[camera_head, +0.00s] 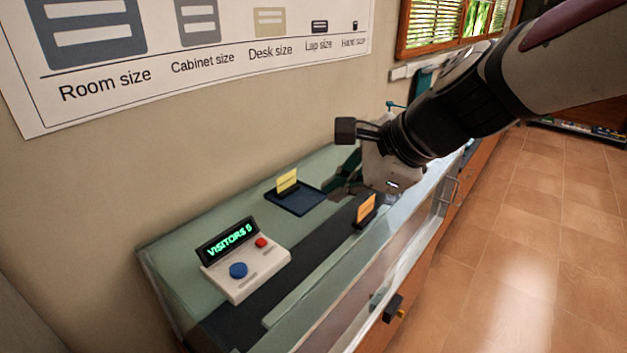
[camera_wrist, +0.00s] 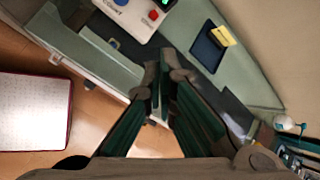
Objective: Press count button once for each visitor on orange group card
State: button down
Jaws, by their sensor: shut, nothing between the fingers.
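The counter box (camera_head: 246,276) sits on the glass-topped case with a large blue button (camera_head: 238,270) and a small red button (camera_head: 261,242). Its green display (camera_head: 229,241) reads VISITORS and a digit that looks like 0. In the wrist view the blue button (camera_wrist: 121,2) is at the top edge, with COUNT lettered beside it. The orange card (camera_head: 366,209) stands on the case, its writing too small to read; I cannot make it out in the wrist view. My gripper (camera_wrist: 165,72) is shut and empty above the case, apart from the box; in the head view it is partly hidden.
A yellow card (camera_head: 287,180) stands on a dark tray (camera_head: 296,199) behind the counter box. A wall poster (camera_head: 190,50) hangs on the left. Open tiled floor (camera_head: 520,230) lies to the right of the case.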

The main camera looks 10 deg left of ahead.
jog(key=w+a+f+m+y+p, duration=0.1)
jog(key=a+f+m+p, duration=0.2)
jog(key=a+m, duration=0.75)
jog(key=m+p, duration=0.1)
jog(key=m, duration=0.5)
send_over(242, 266)
notch_tip(242, 266, down, 6)
jog(key=shift+r+g+y, duration=0.15)
jog(key=shift+g+y, duration=0.15)
jog(key=shift+g, duration=0.1)
jog(key=f+b, duration=0.2)
jog(key=f, duration=0.1)
jog(key=shift+w+f, duration=0.2)
jog(key=shift+f, duration=0.05)
jog(key=shift+w+a+f+b, duration=0.1)
jog(key=shift+f+b, duration=0.4)
jog(key=shift+b, duration=0.2)
jog(key=f+b, duration=0.2)
jog(key=b, duration=0.1)
jog(key=f+b, duration=0.2)
jog(key=shift+s+f, duration=0.1)
jog(key=shift+s, duration=0.15)
jog(key=shift+f+b, duration=0.25)
jog(key=shift+b, duration=0.05)
jog(key=shift+f, duration=0.2)
